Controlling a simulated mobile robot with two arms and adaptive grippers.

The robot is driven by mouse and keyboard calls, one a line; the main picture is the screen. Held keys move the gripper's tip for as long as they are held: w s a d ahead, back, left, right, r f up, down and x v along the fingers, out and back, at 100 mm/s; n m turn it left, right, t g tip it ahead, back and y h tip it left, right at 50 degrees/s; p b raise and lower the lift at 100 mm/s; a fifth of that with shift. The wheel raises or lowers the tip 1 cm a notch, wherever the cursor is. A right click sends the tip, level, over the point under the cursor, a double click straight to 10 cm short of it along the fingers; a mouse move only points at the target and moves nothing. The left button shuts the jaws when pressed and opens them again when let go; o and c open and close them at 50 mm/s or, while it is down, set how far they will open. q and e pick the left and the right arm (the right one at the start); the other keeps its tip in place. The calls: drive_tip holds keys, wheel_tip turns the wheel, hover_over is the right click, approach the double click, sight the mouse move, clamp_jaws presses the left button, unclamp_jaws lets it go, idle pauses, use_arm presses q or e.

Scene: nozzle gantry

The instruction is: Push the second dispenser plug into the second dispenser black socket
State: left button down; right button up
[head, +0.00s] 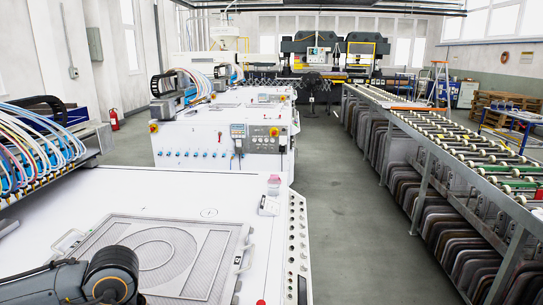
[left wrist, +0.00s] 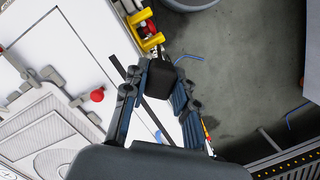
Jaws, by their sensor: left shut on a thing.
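In the left wrist view my left gripper (left wrist: 160,84) is shut on a black block (left wrist: 161,77), which I take to be the second dispenser plug. The block sits between the two fingertips, and its lower part is hidden by the fingers. A yellow fitting (left wrist: 149,40) with red parts lies just beyond the fingertips, apart from the block as far as I can tell. I cannot make out the second dispenser black socket in either view. In the head view my left arm shows at the lower left, but its gripper is out of frame. My right gripper is in neither view.
A white machine top with a grey mesh panel (head: 205,264) fills the lower left of the head view. A red knob (left wrist: 97,95) stands beside the gripper. A roller conveyor rack (head: 423,160) runs along the right, with clear grey floor (head: 350,235) between.

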use_arm(q)
drive_tip(key=m, duration=0.4)
drive_tip(key=shift+s+d+f+y, duration=0.15)
drive_tip(key=shift+d+f+y, duration=0.05)
drive_tip(key=shift+d+y, duration=0.1)
drive_tip(key=m, duration=0.4)
drive_tip(key=shift+s+d+f+y, duration=0.1)
drive_tip(key=shift+s+f+y, duration=0.05)
drive_tip(key=shift+f+y, duration=0.15)
drive_tip(key=shift+r, duration=0.1)
drive_tip(key=w+d+r+m+y, duration=0.1)
drive_tip(key=w+d+r+m, duration=0.3)
drive_tip(key=d+r+m, duration=0.4)
drive_tip(key=d+r, duration=0.2)
drive_tip(key=d, duration=0.3)
drive_tip(key=shift+f+m, duration=0.1)
drive_tip(key=shift+m, duration=0.2)
drive_tip(key=w+d+f+m, duration=0.4)
drive_tip(key=f, duration=0.1)
drive_tip(key=shift+t+y, duration=0.3)
drive_tip(key=shift+r, duration=0.1)
drive_tip(key=s+a+r+n+h, duration=0.1)
drive_tip(key=s+a+r+n, duration=0.5)
drive_tip(key=r, duration=0.4)
drive_tip(key=shift+a+n+g, duration=0.4)
drive_tip(key=shift+a+n, duration=0.4)
drive_tip(key=shift+a, duration=0.2)
drive_tip(key=shift+d, duration=0.1)
